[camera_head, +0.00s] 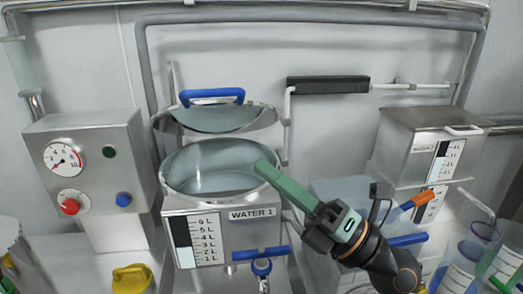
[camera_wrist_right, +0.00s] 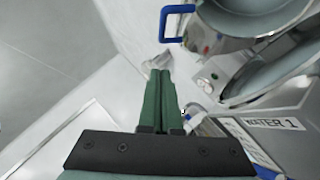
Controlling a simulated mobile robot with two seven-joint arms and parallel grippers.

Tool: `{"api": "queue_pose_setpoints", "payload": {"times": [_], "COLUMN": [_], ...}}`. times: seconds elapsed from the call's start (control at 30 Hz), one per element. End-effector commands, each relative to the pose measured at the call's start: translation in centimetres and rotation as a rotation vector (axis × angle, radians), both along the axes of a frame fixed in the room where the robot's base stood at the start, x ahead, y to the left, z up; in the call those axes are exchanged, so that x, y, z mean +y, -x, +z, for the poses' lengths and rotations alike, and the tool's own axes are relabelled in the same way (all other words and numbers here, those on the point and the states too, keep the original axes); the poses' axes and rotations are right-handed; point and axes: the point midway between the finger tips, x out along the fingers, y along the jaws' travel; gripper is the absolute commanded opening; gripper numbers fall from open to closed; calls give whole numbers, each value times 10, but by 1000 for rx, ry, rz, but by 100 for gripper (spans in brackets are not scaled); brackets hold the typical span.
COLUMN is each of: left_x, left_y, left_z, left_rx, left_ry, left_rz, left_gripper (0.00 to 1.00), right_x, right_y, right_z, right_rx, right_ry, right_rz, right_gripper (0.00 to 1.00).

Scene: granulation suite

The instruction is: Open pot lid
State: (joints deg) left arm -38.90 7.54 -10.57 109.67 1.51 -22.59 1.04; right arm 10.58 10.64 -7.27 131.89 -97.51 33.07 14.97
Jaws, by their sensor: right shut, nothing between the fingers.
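The pot (camera_head: 222,170) is a round steel vessel above the "WATER 1" box, and its open mouth shows a pale inside. Its lid (camera_head: 222,120) stands raised and tilted back behind the mouth, with a blue handle (camera_head: 212,95) along its upper edge. My right gripper (camera_head: 264,168) has green fingers pressed together with nothing between them. Its tips overlap the pot's right rim in the head view; contact is unclear. In the right wrist view the shut fingers (camera_wrist_right: 162,75) point toward the area below the blue handle (camera_wrist_right: 176,24), apart from it. My left gripper is not in view.
A control box (camera_head: 88,165) with a gauge and red and blue knobs stands left of the pot. A blue-handled tap (camera_head: 261,254) is at the front. A second box, "WATER 2" (camera_head: 418,145), and clear beakers (camera_head: 460,270) stand at the right. A yellow object (camera_head: 131,279) lies front left.

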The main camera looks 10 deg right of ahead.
Motion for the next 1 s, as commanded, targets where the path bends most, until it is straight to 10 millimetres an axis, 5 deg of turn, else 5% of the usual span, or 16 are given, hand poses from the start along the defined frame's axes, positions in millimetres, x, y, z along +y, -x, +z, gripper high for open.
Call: {"api": "queue_pose_setpoints", "payload": {"times": [0.4, 0.63, 1.0], "left_x": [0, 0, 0], "left_y": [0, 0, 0], "left_z": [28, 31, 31], "left_rx": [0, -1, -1], "left_ry": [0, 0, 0], "left_rz": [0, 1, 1], "left_gripper": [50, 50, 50], "right_x": [63, 60, 59], "right_y": [-44, -67, -72], "right_z": [46, 64, 68], "right_rx": [-4, -2, -1], "right_ry": [1, 4, 4], "right_rz": [4, 1, 2], "right_gripper": [0, 0, 0]}}
